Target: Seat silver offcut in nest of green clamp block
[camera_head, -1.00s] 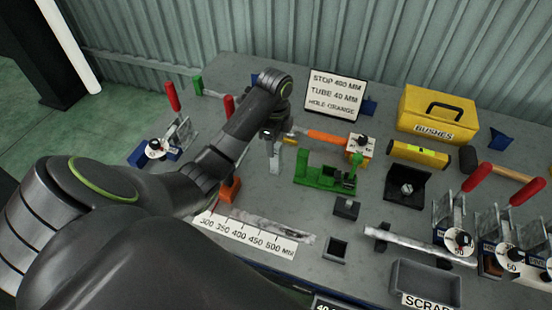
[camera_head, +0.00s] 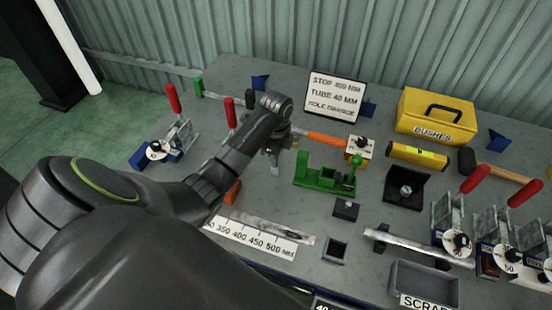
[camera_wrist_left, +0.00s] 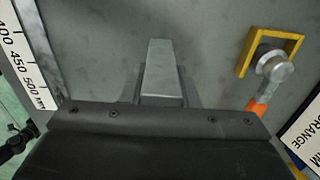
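The green clamp block (camera_head: 325,178) stands on the bench right of my left gripper, with a green upright and knob at its right end. My left gripper (camera_head: 273,158) points down over the bench, left of and apart from that block. A silver piece (camera_head: 275,169), which looks like the offcut, shows just under it. In the left wrist view the silver piece (camera_wrist_left: 163,70) lies centred ahead of the gripper body, with narrow dark shapes close along both sides. Whether the fingers press on it is not clear. My right gripper is out of view.
An orange-handled tool (camera_head: 325,138) lies behind the green block. A dark small block (camera_head: 346,208), a black holder (camera_head: 406,188) and a scrap tray (camera_head: 424,283) stand to the right. A ruler strip (camera_head: 252,236) and a long silver bar (camera_head: 268,227) lie in front.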

